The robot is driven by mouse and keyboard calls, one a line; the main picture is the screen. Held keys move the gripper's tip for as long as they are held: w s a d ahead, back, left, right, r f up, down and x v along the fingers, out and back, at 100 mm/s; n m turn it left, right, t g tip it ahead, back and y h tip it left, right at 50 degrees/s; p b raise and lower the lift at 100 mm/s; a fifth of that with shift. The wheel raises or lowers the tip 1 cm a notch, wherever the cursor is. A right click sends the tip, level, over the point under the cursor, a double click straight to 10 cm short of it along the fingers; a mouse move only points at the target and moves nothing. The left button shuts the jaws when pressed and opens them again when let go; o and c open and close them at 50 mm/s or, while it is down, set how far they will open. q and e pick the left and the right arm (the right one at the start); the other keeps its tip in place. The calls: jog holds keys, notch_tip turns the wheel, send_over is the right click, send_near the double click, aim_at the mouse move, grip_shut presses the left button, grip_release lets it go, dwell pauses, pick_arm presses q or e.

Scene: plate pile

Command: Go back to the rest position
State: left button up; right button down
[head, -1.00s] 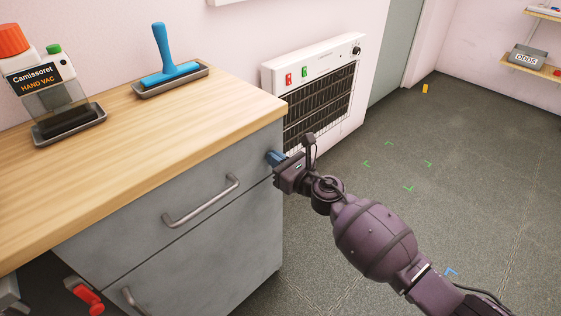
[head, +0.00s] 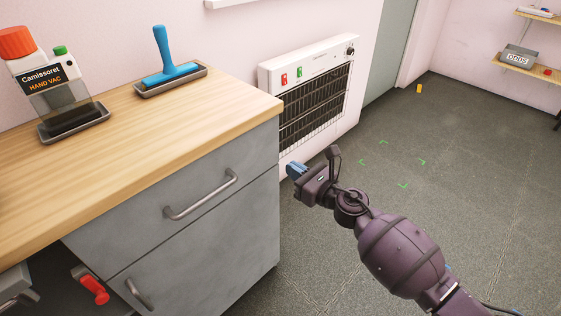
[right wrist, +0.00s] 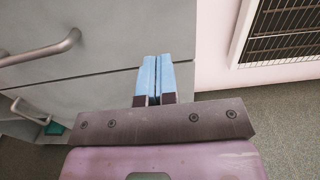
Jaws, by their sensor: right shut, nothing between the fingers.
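My right gripper (head: 295,170) is shut and empty, with blue fingertips. In the head view it hangs in the air just right of the grey cabinet (head: 190,215), below the worktop's corner. In the right wrist view its two blue fingers (right wrist: 155,78) lie side by side in front of the cabinet's side edge. A red thing (head: 93,288) shows at the bottom left of the head view, low beside the cabinet; I cannot tell what it is. My left gripper cannot be made out.
The wooden worktop (head: 190,120) holds a hand vac (head: 60,95) and a blue-handled tool (head: 172,72) on trays. A white wall heater (head: 312,95) hangs behind my right gripper. The grey floor at right is open, with green corner marks (head: 403,185) and a small yellow thing (head: 419,89).

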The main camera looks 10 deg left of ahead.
pick_arm(q)
jog(key=shift+s+a+f, duration=0.15)
jog(key=shift+s, duration=0.2)
pick_arm(e)
jog(key=v, duration=0.6)
